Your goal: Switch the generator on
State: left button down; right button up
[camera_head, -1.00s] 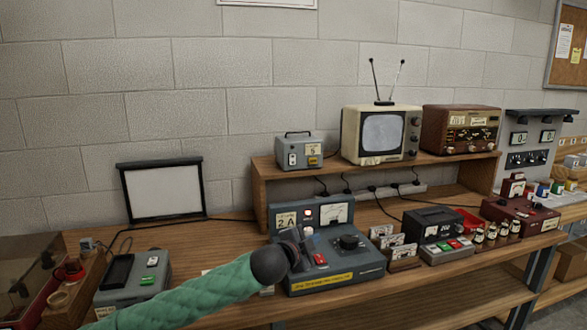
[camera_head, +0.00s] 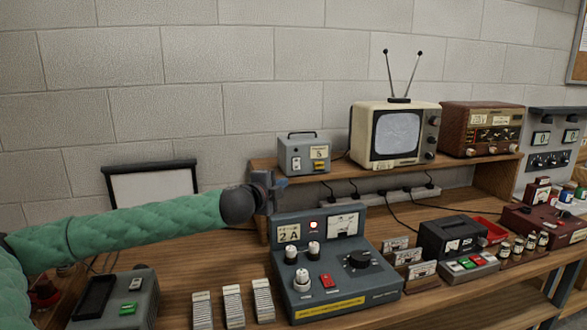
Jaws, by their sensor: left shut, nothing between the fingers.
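A blue-grey console (camera_head: 335,284), which may be the generator, stands on the bench. Its upright panel has a "2 A" plate, a small lit red lamp (camera_head: 313,225) and a meter (camera_head: 343,225). My left gripper (camera_head: 277,184) is shut and empty, above the console's back left corner, apart from the red switch. My right gripper is not in view.
A grey box (camera_head: 304,155), a television (camera_head: 396,135) and a brown radio (camera_head: 482,128) stand on the raised shelf (camera_head: 450,163). Card stacks (camera_head: 233,306) lie left of the console. A black device (camera_head: 452,237) and card holders stand to its right. A grey keyed unit (camera_head: 117,303) sits at lower left.

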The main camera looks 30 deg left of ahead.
aim_at(300, 168)
pick_arm(q)
jog(key=shift+w+a+r, duration=0.2)
jog(key=shift+a+r, duration=0.05)
jog(key=shift+a, duration=0.05)
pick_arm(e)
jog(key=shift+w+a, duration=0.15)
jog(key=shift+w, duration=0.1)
pick_arm(q)
jog(key=shift+w, duration=0.1)
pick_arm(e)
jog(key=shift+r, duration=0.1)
